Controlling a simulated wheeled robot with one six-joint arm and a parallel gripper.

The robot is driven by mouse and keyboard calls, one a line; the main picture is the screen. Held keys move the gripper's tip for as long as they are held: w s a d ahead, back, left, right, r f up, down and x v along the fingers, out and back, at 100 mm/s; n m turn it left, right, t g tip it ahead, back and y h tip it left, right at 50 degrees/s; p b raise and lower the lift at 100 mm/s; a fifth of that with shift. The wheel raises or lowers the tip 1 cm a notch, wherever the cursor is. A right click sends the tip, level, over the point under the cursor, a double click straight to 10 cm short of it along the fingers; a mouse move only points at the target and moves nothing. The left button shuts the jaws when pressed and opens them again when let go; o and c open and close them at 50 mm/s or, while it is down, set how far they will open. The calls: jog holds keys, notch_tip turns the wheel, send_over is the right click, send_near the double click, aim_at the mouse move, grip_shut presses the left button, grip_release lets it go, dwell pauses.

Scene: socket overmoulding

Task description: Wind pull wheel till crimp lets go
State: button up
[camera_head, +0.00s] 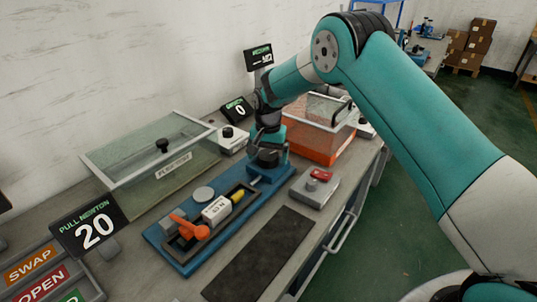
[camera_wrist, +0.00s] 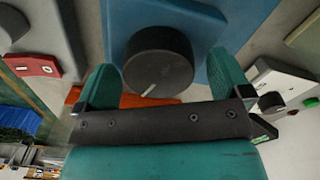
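The pull wheel (camera_wrist: 165,62) is a black round knob with a white index line, on the blue pull rig, in the wrist view. My gripper (camera_wrist: 167,88) has its teal fingers on either side of the wheel, with a visible gap at the right finger; contact on the left cannot be told. In the head view my gripper (camera_head: 268,138) points down over the far end of the blue rig (camera_head: 165,252). An orange clamp (camera_head: 189,227), a white block (camera_head: 216,210) and a yellow piece (camera_head: 238,196) lie in line on the rig. The pull display (camera_head: 90,229) reads 20 newton.
A lidded glass box (camera_head: 150,165) stands behind the rig. An orange bin (camera_head: 315,140) is beyond my gripper, and a grey box with a red switch (camera_head: 316,187) is right of the rig. A dark mat (camera_head: 262,255) lies bare in front. Another display (camera_head: 238,109) reads 0.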

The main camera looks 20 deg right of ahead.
aim_at(268, 154)
notch_tip(268, 154, up, 17)
jog(key=b, duration=0.1)
jog(key=shift+r, duration=0.2)
dwell(0.3)
jog(key=s+a+r+n+y, duration=0.1)
jog(key=s+a+r+n, duration=0.2)
jog(key=s, duration=0.6)
jog(key=s+r+n+y, duration=0.1)
jog(key=s+r+n, duration=0.3)
jog(key=s, duration=0.5)
jog(key=s+f+n+y, duration=0.1)
jog(key=s+n, duration=0.2)
jog(key=s, duration=0.7)
jog(key=s+a+f+n+y, duration=0.1)
jog(key=s+n, duration=0.2)
jog(key=s, duration=0.8)
jog(key=shift+s+a+f+p, duration=0.25)
jog(key=shift+f+p, duration=0.05)
jog(key=shift+p, duration=0.15)
